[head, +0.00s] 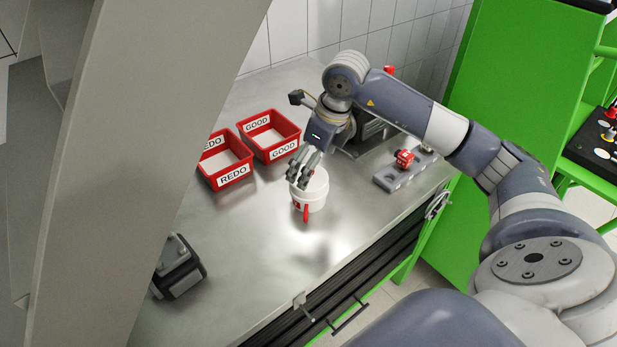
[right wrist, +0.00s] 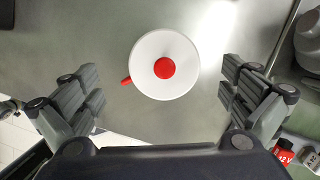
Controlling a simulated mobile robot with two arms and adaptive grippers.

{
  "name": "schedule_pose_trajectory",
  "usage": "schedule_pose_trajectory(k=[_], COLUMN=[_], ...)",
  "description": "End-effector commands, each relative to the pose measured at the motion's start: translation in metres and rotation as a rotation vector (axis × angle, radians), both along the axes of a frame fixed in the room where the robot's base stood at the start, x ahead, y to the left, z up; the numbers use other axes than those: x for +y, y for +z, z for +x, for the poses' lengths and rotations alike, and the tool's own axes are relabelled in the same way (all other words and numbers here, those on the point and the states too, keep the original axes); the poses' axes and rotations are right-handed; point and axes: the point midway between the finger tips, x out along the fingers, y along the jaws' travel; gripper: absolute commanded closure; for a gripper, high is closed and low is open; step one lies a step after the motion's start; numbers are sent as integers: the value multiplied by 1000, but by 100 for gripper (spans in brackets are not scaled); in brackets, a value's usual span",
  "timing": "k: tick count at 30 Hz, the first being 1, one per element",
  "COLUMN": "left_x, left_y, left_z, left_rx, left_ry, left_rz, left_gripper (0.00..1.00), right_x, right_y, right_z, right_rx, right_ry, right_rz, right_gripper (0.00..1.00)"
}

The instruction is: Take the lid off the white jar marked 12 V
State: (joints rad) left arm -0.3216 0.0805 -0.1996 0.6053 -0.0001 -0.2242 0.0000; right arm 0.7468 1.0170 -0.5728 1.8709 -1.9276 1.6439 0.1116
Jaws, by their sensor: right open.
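The white jar (head: 312,196) stands upright on the steel bench, with a red part low on its front. Its marking is not readable here. In the right wrist view I look down on its round white lid (right wrist: 148,70), which has a red centre (right wrist: 165,68). A red piece sticks out at the lid's left. My right gripper (head: 304,172) is over the jar and partly hides its top. In the right wrist view its fingers (right wrist: 165,100) are wide apart, one on each side of the lid, with visible gaps. My left gripper is not in view.
Red bins marked REDO (head: 233,175) and GOOD (head: 285,149) stand behind and left of the jar. A grey holder (head: 388,183) with a red block (head: 404,158) lies right. A dark device (head: 180,268) sits front left. Bare bench surrounds the jar's front.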

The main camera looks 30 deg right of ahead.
Motion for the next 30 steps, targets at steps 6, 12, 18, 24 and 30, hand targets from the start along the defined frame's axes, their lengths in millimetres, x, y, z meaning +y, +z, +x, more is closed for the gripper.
schedule_pose_trajectory(k=[6,12,18,24,30], left_x=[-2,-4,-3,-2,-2], left_y=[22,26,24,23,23], left_z=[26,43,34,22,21], left_rx=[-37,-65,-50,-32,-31], left_ry=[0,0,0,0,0], left_rz=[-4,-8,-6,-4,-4], left_gripper=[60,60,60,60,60], right_x=[-1,0,0,0,0], right_y=[-29,-47,-48,-48,-48], right_z=[6,11,11,11,11], right_rx=[8,1,0,1,1], right_ry=[-1,0,0,0,0], right_rz=[2,0,0,0,0], right_gripper=[0,0,0,35,36])
